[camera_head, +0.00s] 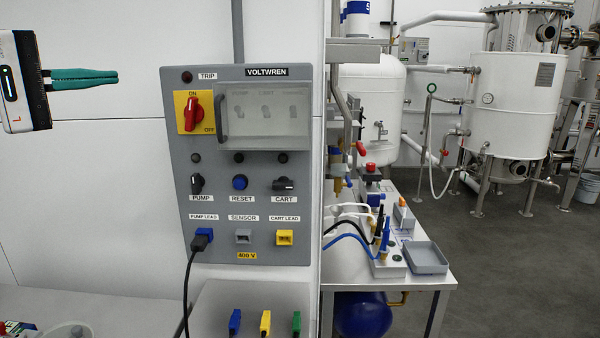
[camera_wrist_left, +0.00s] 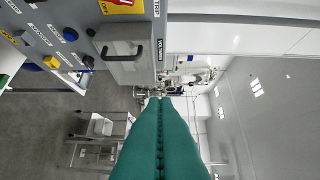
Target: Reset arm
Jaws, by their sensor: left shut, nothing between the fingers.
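My left gripper (camera_head: 116,77) comes in from the left edge in the head view, at the height of the top of the grey VOLTWREN control panel (camera_head: 222,165). Its green fingers are shut with nothing between them, and they point right, apart from the panel. In the left wrist view the green fingers (camera_wrist_left: 160,105) lie together in the middle, and the panel (camera_wrist_left: 70,42) shows at upper left. The red switch (camera_head: 193,113) is on a yellow plate beside a clear cover (camera_head: 265,115). My right gripper is in neither view.
A black plug with a cable (camera_head: 198,243) sits in the blue pump lead socket. Green, yellow and blue connectors (camera_head: 265,322) stand below the panel. A bench (camera_head: 440,276) with a grey tray (camera_head: 426,258) is to the right, before white tanks (camera_head: 515,105).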

